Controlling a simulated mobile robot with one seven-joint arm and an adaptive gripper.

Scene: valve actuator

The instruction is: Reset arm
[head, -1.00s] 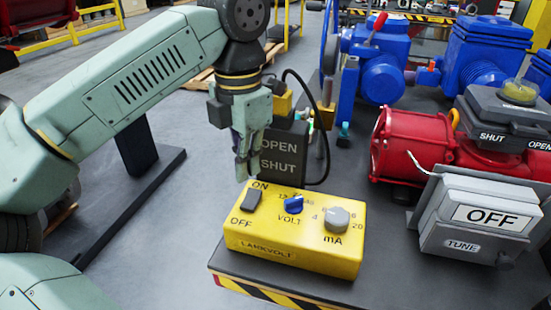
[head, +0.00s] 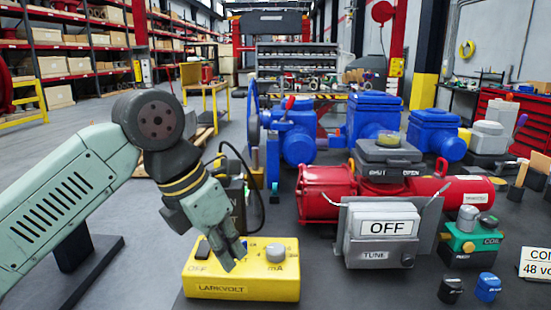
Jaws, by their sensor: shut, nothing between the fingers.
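My arm reaches in from the left of the head view. My gripper (head: 238,258) points down and to the right, with its fingers closed and nothing between them. Its tips are in front of the yellow LARKVOLT box (head: 240,285) and hide part of its top face. I cannot tell whether they touch the box. The blue volt knob is mostly hidden behind the gripper.
A grey box with an OFF sign (head: 388,228) stands right of the yellow box, before a red cylinder (head: 326,190). Blue valve bodies (head: 376,115) stand behind. A green coil box (head: 470,240) and small black and blue knobs (head: 487,287) are at right. Open floor lies at left.

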